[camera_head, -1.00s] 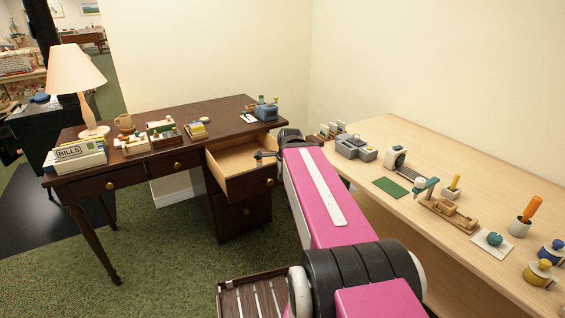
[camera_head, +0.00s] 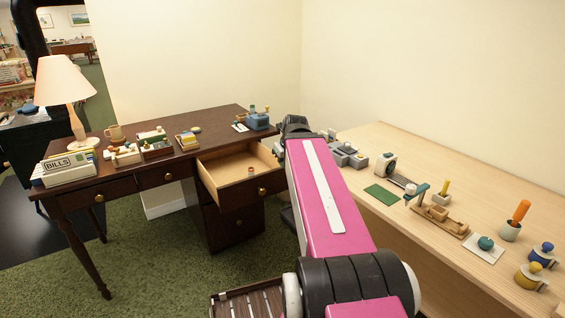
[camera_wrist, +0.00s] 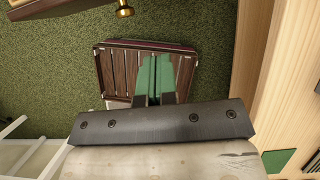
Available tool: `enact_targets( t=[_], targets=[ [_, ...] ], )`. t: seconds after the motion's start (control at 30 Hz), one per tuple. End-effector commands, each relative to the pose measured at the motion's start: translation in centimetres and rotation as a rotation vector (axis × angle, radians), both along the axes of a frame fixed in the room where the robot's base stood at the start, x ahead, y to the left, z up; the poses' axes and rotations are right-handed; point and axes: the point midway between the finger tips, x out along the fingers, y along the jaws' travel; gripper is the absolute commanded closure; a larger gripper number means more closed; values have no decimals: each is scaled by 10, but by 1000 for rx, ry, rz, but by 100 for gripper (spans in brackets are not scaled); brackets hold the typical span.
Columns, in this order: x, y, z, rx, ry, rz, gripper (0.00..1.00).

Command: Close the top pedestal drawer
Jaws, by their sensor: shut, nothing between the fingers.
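The top pedestal drawer (camera_head: 240,173) of the dark wood desk (camera_head: 165,155) is pulled out, with its pale inside showing and a small object (camera_head: 250,169) in it. Its brass knob (camera_head: 263,191) is on the dark front. The lower pedestal drawer (camera_head: 235,222) looks shut. A brass knob (camera_wrist: 124,11) and a dark drawer front show at the top left there. In the head view my pink arm hides the gripper.
A light wood table (camera_head: 440,185) with several small items stands close on the right of my arm. The desk top holds a lamp (camera_head: 66,95), a bills box (camera_head: 65,169) and other items. Green carpet (camera_head: 170,255) is open in front of the desk.

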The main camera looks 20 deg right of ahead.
Motion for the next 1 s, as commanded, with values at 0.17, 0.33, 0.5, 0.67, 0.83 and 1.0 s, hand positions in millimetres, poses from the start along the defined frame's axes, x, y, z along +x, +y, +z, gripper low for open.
enact_targets(
  t=[0.17,0.33,0.5,0.67,0.83,1.0],
  targets=[
    [9,2,-22,0,2,1,100],
    [17,4,-42,-1,2,1,100],
    [25,6,-62,0,2,2,100],
    [40,9,-75,-1,0,4,100],
    [59,15,-75,-1,0,2,100],
    [67,17,-74,-2,0,1,100]
  ],
)
